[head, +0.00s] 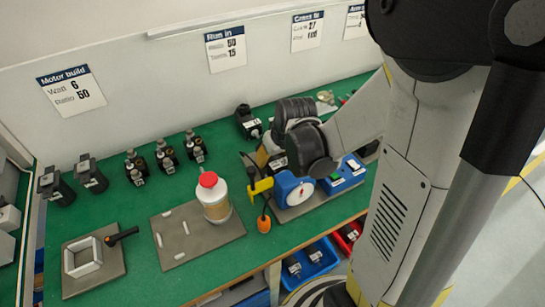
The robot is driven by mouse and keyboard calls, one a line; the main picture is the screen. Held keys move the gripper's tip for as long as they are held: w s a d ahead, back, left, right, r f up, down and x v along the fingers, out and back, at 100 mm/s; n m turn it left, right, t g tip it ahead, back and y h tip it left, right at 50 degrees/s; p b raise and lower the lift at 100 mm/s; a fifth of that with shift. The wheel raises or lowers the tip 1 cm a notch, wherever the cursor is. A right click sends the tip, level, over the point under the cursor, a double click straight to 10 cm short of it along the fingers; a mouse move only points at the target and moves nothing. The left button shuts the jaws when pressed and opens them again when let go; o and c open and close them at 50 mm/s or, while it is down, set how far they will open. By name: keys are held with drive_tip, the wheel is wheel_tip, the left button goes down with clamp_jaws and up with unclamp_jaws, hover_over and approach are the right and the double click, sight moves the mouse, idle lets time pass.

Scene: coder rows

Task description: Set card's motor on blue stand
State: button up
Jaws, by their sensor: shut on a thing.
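My wrist (308,148) hangs over the right part of the green bench, and my gripper's fingers are hidden behind it, so I cannot see what they hold. A blue stand with a round white dial (293,189) stands just below my wrist on a grey plate. A blue unit with small labels (342,176) is to its right. A black motor (248,121) lies at the back of the bench, left of my wrist. Two dark motors (56,186) (91,174) stand at the left. A white card (72,90) headed "Motor build" hangs on the wall.
A red-capped jar (213,196) stands on a grey mat (165,234) with white pieces. Several small dark assemblies (166,155) stand behind it. A square frame (83,257) is at the front left. A yellow tool (261,186) is beside the stand. Bins (318,259) sit below.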

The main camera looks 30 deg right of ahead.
drive_tip(key=shift+f, duration=0.1)
idle(0.3)
drive_tip(key=o, duration=1.3)
drive_tip(key=shift+c, duration=0.2)
drive_tip(key=v, duration=1.2)
